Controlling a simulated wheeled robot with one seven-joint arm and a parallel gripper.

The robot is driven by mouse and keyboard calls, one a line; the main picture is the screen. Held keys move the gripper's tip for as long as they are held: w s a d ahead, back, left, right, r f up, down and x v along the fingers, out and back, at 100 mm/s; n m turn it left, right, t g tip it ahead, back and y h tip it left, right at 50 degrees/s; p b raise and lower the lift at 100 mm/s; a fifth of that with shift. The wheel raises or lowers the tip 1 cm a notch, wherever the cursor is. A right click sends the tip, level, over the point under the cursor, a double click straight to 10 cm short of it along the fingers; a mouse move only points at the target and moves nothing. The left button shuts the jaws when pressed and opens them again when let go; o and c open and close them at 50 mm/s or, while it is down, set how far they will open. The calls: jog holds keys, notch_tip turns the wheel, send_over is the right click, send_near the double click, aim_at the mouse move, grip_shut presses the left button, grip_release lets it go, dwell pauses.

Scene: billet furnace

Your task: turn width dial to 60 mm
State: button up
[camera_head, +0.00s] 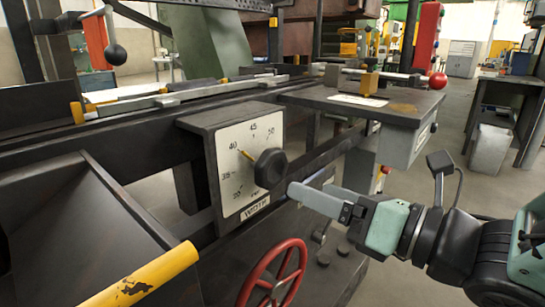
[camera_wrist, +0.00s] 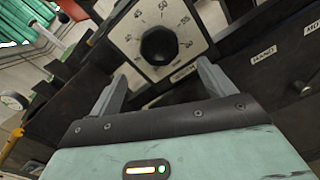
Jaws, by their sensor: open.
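The width dial is a white plate (camera_head: 232,178) marked WIDTH, with a black round knob (camera_head: 270,168) at its middle. Its yellow pointer (camera_head: 246,155) lies close to the 40 mark. Nothing is held.
A red handwheel (camera_head: 274,276) sits below the dial. A yellow-ended bar (camera_head: 150,278) is at the lower left. A dark ledge (camera_head: 370,103) with a red ball-ended lever (camera_head: 437,81) is at the right. The wrist view shows a HAND label (camera_wrist: 263,53) on a dark panel.

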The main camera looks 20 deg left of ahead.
aim_at(275, 175)
jog(key=x, duration=1)
jog(key=shift+f, duration=0.1)
jog(key=shift+s+d, duration=0.1)
jog(key=c, duration=1)
